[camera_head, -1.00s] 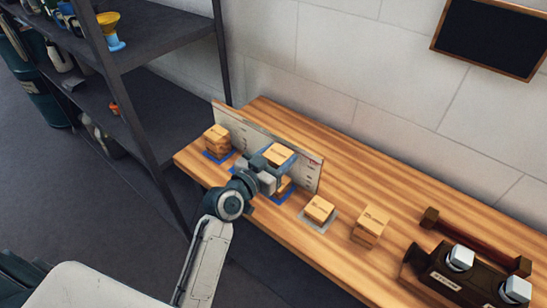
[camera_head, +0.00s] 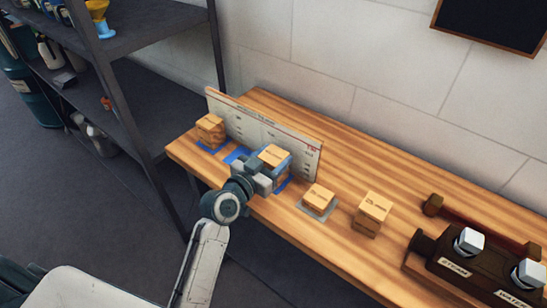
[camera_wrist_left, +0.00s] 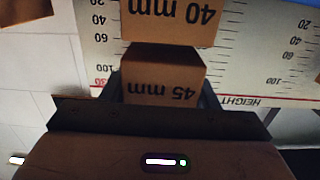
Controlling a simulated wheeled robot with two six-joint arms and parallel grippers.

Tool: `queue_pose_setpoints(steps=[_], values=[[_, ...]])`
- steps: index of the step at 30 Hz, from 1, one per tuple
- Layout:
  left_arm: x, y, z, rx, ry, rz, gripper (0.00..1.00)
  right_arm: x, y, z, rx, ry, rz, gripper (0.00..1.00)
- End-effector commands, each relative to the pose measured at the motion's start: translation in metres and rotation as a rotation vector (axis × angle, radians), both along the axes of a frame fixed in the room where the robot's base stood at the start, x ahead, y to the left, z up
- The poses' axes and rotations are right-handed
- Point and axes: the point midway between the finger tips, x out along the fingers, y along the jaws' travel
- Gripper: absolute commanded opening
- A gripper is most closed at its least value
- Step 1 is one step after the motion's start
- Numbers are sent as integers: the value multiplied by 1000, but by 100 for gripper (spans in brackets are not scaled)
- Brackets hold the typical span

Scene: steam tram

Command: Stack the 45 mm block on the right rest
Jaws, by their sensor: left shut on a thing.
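My left gripper (camera_head: 268,168) is shut on the 45 mm block (camera_head: 274,155), its fingers on both sides. The 45 mm block also shows in the left wrist view (camera_wrist_left: 165,85), with its label upside down. The 40 mm block (camera_wrist_left: 170,22) lies directly beyond it there, and the inverted scale places it below the held block. I cannot tell whether the two touch. In the head view my gripper and the held block hide most of the 40 mm block. A blue rest (camera_head: 282,186) shows beneath them. My right gripper is not in view.
A white height board (camera_head: 300,150) stands close behind the held block. To the left are a blue patch (camera_head: 237,154) and stacked blocks (camera_head: 210,130). A block (camera_head: 319,197) on a grey pad and another stack (camera_head: 372,212) stand right. A dark steam-and-water fixture (camera_head: 450,260) lies farther right.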

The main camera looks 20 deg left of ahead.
Motion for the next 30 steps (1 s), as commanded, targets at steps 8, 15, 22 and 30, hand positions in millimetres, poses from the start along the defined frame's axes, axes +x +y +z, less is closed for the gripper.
queue_pose_setpoints(steps=[8,15,22,30], values=[[-2,-1,-14,-2,28,-3,72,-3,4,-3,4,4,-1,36],[-1,-1,-11,0,20,-3,80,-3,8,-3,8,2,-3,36],[0,-1,-7,0,14,-2,100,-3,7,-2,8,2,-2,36],[0,0,-4,-1,8,-1,100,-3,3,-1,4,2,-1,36]])
